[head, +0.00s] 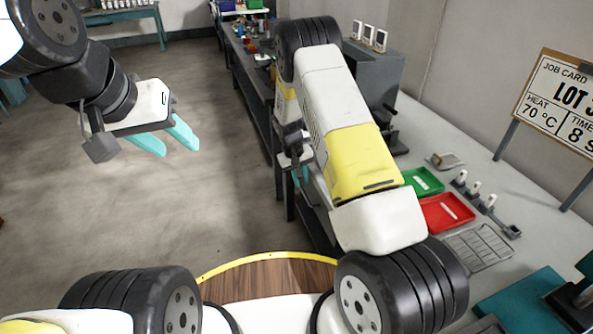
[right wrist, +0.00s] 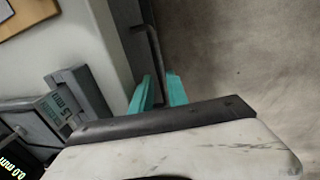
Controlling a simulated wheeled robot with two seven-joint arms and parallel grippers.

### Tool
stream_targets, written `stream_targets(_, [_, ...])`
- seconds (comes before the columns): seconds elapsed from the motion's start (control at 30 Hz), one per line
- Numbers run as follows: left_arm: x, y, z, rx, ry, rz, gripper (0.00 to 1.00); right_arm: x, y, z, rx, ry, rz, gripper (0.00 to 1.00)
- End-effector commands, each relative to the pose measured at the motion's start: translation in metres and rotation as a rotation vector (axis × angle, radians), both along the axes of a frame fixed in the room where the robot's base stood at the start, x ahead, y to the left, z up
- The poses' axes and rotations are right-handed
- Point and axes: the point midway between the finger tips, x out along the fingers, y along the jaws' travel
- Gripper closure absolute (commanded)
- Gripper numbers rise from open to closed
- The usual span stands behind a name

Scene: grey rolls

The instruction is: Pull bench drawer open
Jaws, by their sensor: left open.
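My left gripper (head: 165,140) is open and empty in the air above the floor, far from the bench. My right gripper (head: 301,178) is low at the bench's front side, partly hidden by its own arm in the head view. In the right wrist view its two teal fingertips (right wrist: 158,92) lie on either side of a grey bar handle (right wrist: 153,48). Whether they press on the bar is not clear.
The bench top (head: 455,135) carries a green tray (head: 423,188), a red tray (head: 428,212), a wire rack (head: 478,246) and small parts. A job card board (head: 556,98) stands at the right. Open floor (head: 225,190) lies left of the bench.

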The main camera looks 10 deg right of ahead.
Motion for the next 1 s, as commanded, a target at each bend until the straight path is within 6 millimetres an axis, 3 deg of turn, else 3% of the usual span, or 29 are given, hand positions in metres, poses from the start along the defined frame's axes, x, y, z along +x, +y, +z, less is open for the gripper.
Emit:
stream_targets(0.1, [0.0, 0.0, 0.0, 0.0, 0.0, 0.0, 0.55, 0.0, -0.004, -0.02, -0.001, 0.003, -0.001, 0.8])
stream_targets(0.3, [0.0, 0.0, 0.0, 0.0, 0.0, 0.0, 0.55, 0.001, -0.008, -0.04, 0.0, 0.001, 0.0, 0.8])
stream_targets(0.63, [0.0, 0.0, 0.0, 0.0, 0.0, 0.0, 0.55, 0.001, -0.008, -0.044, 0.0, 0.0, 0.0, 0.8])
stream_targets(0.73, [0.0, 0.0, 0.0, 0.0, 0.0, 0.0, 0.55, 0.001, -0.008, -0.044, 0.0, 0.0, 0.0, 1.0])
stream_targets(1.0, [0.0, 0.0, 0.0, 0.0, 0.0, 0.0, 0.55, 0.001, -0.008, -0.044, 0.0, 0.0, 0.0, 1.0])
